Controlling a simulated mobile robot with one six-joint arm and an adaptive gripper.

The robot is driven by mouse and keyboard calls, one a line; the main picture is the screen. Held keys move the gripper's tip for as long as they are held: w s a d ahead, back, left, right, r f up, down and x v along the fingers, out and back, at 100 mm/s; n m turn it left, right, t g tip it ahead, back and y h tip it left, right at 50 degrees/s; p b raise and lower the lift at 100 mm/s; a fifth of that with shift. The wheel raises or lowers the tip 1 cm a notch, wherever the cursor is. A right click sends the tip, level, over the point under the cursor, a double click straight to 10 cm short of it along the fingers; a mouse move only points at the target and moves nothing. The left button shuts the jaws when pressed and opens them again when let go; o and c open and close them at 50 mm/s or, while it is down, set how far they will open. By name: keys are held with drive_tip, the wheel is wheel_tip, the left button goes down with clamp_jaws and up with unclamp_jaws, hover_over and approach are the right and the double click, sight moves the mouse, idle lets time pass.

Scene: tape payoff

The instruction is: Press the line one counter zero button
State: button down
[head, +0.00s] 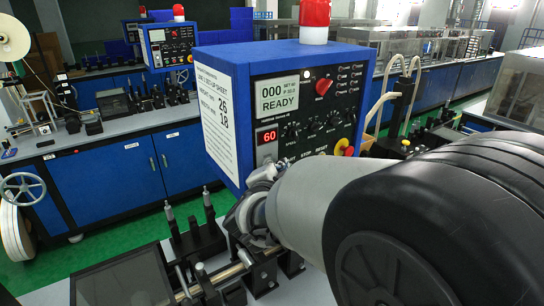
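A blue control box (222,95) with a black front panel stands in the middle of the head view. A setup sheet is fixed to its left side. Its display (277,95) reads 000 and READY, and a red readout (266,136) below shows 60. Knobs and small labelled controls fill the panel, with a red knob (323,86) at upper right. STOP and RESET labels show low down; what lies below them is largely hidden by my arm. I cannot pick out the counter zero button. My gripper (262,186) is at the box's lower front, its fingers not clear.
A red lamp (314,14) tops the box. A black plate (122,282) and metal rods with clamps lie at the front. A second blue control box (167,46) stands on a blue bench behind left. Green floor (100,250) is free between the benches.

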drive_tip(key=s+d+b, duration=0.1)
drive_tip(key=s+d, duration=0.2)
drive_tip(key=s, duration=0.2)
drive_tip(key=shift+d, duration=0.25)
idle(0.3)
idle(0.5)
drive_tip(key=s+n+g+y, duration=0.4)
drive_tip(key=s+n+y, duration=0.2)
drive_tip(key=s+n, duration=0.45)
drive_tip(key=s+d+f+n+g+h, duration=0.1)
drive_tip(key=s+d+f+g, duration=0.1)
drive_tip(key=s, duration=0.5)
drive_tip(key=s+d+f+n+g+h, duration=0.1)
drive_tip(key=s+d+f+g, duration=0.1)
drive_tip(key=s+d, duration=0.2)
drive_tip(key=s+d+f+n+g+h, duration=0.1)
drive_tip(key=s+d, duration=0.3)
drive_tip(key=s, duration=0.5)
drive_tip(key=shift+s+f+g, duration=0.35)
drive_tip(key=shift+f+g, duration=0.35)
drive_tip(key=shift+f, duration=0.1)
